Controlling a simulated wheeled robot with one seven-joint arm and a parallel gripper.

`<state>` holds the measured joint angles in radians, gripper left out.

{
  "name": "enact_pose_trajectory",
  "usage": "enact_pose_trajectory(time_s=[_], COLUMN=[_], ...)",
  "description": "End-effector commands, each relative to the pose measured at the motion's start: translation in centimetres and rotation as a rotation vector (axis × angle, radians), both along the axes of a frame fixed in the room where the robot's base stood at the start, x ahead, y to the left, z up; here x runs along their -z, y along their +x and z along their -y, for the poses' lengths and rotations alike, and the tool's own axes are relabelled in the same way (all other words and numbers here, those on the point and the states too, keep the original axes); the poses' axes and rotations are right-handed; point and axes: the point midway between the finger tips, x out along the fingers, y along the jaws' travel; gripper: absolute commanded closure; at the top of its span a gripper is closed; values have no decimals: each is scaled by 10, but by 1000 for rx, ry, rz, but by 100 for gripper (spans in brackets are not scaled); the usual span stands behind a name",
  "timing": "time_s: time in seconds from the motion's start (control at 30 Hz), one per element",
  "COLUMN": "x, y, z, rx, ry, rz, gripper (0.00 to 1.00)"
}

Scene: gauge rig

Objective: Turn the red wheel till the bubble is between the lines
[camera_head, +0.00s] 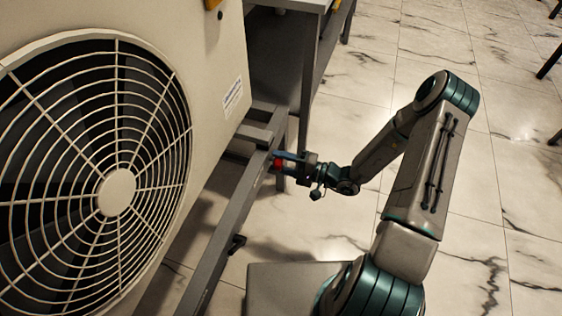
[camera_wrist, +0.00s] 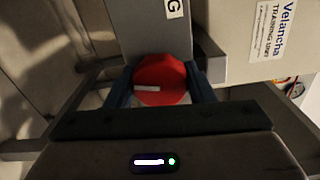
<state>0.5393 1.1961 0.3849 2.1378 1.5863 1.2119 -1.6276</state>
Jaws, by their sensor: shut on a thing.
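The red wheel (camera_wrist: 160,78) shows in the wrist view as a round knob with a white mark on its face, the mark lying nearly level and left of centre. In the head view the red wheel (camera_head: 279,163) is a small red spot beside the grey frame. My gripper (camera_head: 284,158) reaches it from the right. In the wrist view the two dark fingers of my gripper (camera_wrist: 161,86) stand on either side of the wheel, shut on it. The bubble and its lines do not show in either view.
A beige unit with a large fan grille (camera_head: 116,193) fills the left of the head view. It stands on a grey metal frame (camera_head: 236,205). A grey table (camera_head: 290,4) is behind. The marble floor (camera_head: 480,190) to the right is open. A grey post (camera_wrist: 146,28) carries a "G" label.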

Motion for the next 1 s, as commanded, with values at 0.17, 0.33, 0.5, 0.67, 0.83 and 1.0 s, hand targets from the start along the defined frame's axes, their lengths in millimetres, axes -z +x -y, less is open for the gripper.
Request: enact_pose_trajectory(time_s=[0.17,0.33,0.5,0.67,0.83,1.0], x=[1,0,0,-1,-2,-2], y=[1,0,-1,-7,-20,-33], z=[1,0,3,23,61,96], rx=[3,0,0,4,6,6], ry=[-1,-1,-1,-2,-1,-2], rz=[0,-1,-1,-2,-1,-1], gripper=[30,30,30,30,30,30])
